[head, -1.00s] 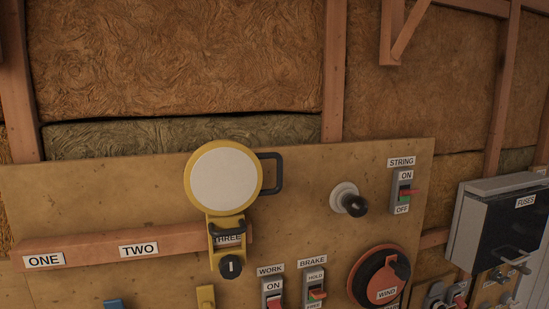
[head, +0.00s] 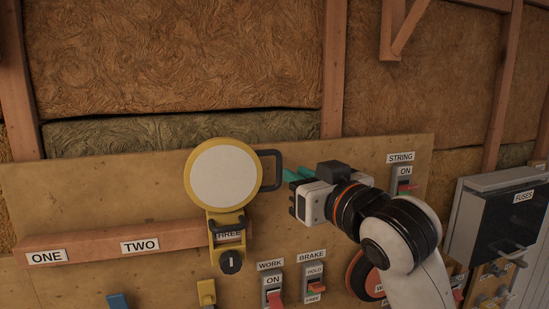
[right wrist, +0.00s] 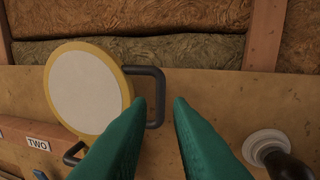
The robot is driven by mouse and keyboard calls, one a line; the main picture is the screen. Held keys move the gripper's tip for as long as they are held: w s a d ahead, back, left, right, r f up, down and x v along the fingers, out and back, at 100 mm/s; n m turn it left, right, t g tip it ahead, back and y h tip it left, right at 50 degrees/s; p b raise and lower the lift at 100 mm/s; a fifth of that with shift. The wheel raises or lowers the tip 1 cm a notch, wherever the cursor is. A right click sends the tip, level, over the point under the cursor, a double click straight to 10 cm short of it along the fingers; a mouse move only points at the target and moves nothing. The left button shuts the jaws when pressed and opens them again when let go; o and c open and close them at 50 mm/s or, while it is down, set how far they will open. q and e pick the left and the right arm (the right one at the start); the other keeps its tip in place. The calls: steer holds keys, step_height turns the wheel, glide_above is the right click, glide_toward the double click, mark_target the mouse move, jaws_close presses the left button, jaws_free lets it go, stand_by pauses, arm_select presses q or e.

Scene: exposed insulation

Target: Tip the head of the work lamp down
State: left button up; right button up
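The work lamp has a round white face with a yellow rim (head: 223,176) and is mounted on a yellow bracket (head: 226,222) with a black knob (head: 231,262). Its face points out toward me. A dark loop handle (head: 278,170) sticks out from the right of its head. My right gripper (head: 290,175) has green fingers just right of this handle. In the right wrist view the fingers (right wrist: 160,102) are apart, with the handle's outer bar (right wrist: 160,85) showing in the gap between their tips. I cannot tell whether they touch it. My left gripper is not in view.
A round grey mount with a black knob (right wrist: 268,148) sits right of my gripper. WORK (head: 272,290) and BRAKE (head: 314,285) switches are below. A wooden rail (head: 110,246) runs left of the lamp.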

mark_target(280, 166)
steer(key=p+x, duration=0.4)
steer(key=x, duration=0.5)
steer(key=shift+r, duration=0.15)
steer(key=shift+w+a, duration=0.15)
steer(key=shift+w, duration=0.1)
steer(key=shift+c, duration=0.3)
jaws_close()
